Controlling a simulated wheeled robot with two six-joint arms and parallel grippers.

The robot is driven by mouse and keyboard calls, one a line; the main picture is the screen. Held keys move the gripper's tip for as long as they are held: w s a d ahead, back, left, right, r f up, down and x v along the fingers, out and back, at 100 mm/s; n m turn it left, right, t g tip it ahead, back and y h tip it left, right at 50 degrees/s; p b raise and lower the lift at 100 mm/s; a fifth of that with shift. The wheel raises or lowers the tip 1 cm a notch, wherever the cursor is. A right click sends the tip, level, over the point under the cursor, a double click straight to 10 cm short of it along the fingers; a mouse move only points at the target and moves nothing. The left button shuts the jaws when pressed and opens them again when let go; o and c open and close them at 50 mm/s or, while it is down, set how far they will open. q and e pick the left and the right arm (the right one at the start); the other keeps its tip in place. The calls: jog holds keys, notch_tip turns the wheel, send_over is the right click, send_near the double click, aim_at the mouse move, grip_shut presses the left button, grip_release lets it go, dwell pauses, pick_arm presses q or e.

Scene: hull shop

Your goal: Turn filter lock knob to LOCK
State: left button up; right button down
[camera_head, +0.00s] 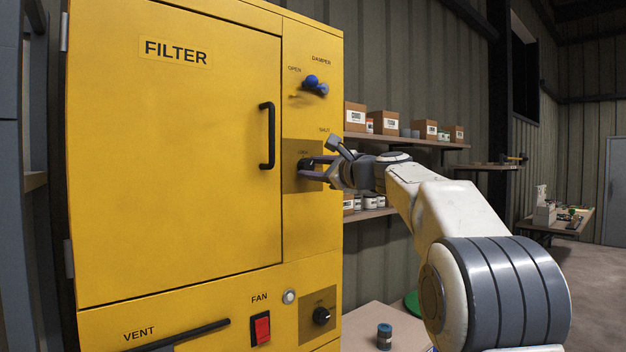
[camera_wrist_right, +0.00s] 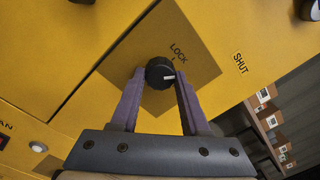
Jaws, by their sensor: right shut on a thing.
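The filter lock knob (camera_wrist_right: 160,72) is round and black with a white pointer line, on a brown plate (camera_wrist_right: 200,68) of the yellow filter cabinet. In the right wrist view its pointer aims to the right, below the direction of the LOCK label (camera_wrist_right: 178,53). My right gripper (camera_head: 309,168) reaches the plate from the right in the head view. Its two fingers stand on either side of the knob, shut on it, and also show in the right wrist view (camera_wrist_right: 157,82). The gripper largely hides the knob in the head view. My left gripper is not in view.
The filter door (camera_head: 180,150) is closed, with a black handle (camera_head: 267,136) left of the plate. A blue-ended damper lever (camera_head: 314,86) sticks out above. A red fan switch (camera_head: 261,328) and another black knob (camera_head: 321,316) are below. Shelves with boxes (camera_head: 355,117) stand behind my arm.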

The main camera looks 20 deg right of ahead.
jog(key=n+b, duration=0.1)
jog(key=n, duration=0.1)
jog(key=n+b, duration=0.1)
jog(key=shift+f+n, duration=0.2)
jog(key=shift+n, duration=0.2)
jog(key=shift+d+r+n+y+b, duration=0.15)
jog(key=shift+n+y+b, duration=0.4)
jog(key=shift+n, duration=1.15)
jog(key=shift+c, duration=1.9)
grip_release()
jog(key=b+v, duration=0.4)
jog(key=v, duration=0.6)
jog(key=shift+s+b, duration=0.25)
jog(key=shift+b, duration=0.15)
jog(key=shift+h, duration=0.25)
